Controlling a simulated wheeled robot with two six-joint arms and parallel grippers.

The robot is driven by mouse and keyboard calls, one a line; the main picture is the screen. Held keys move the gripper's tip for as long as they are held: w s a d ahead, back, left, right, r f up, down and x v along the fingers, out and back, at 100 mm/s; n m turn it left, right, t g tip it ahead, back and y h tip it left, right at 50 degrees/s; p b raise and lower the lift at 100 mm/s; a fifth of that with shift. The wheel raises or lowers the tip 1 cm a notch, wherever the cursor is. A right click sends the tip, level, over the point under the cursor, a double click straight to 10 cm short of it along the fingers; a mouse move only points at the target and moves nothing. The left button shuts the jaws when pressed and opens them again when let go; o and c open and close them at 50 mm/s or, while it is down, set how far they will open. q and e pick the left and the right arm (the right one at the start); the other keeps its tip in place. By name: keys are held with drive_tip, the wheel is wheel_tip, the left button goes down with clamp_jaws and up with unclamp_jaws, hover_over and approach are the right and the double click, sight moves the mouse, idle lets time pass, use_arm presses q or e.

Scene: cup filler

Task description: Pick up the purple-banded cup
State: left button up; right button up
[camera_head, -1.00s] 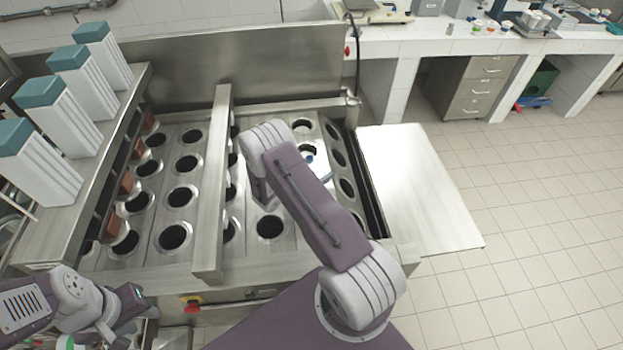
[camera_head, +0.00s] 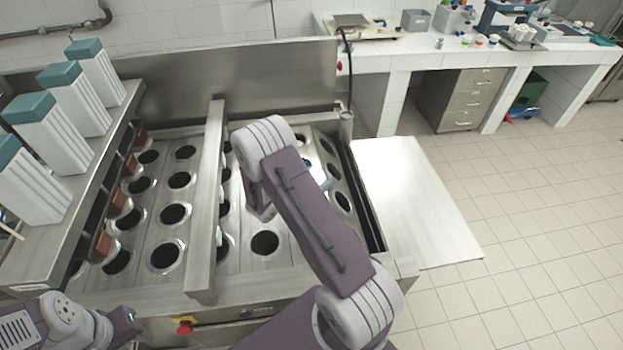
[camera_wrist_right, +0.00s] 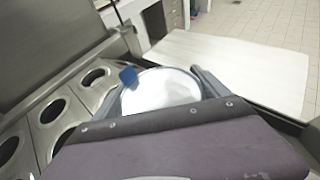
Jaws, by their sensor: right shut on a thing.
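My right gripper (camera_wrist_right: 165,78) is shut on a pale round cup (camera_wrist_right: 165,95), with a grey finger on each side of it in the right wrist view. A small blue piece shows at the cup's left edge. No purple band is visible on the part I see.
The steel filling machine (camera_head: 205,260) has rows of round holes and a raised bar (camera_head: 207,190) across it. White-and-teal dispensers (camera_head: 75,98) stand on its left shelf. A bare steel side table (camera_head: 415,200) is at right. A cluttered tiled counter (camera_head: 440,58) stands behind; open floor lies right.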

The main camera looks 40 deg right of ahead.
drive_tip(key=s+r+b, duration=0.1)
drive_tip(key=s+r, duration=0.5)
drive_tip(key=s, duration=0.3)
drive_tip(key=shift+s+b, duration=0.35)
drive_tip(key=shift+b, duration=0.05)
drive_tip(key=shift+d+f, duration=0.1)
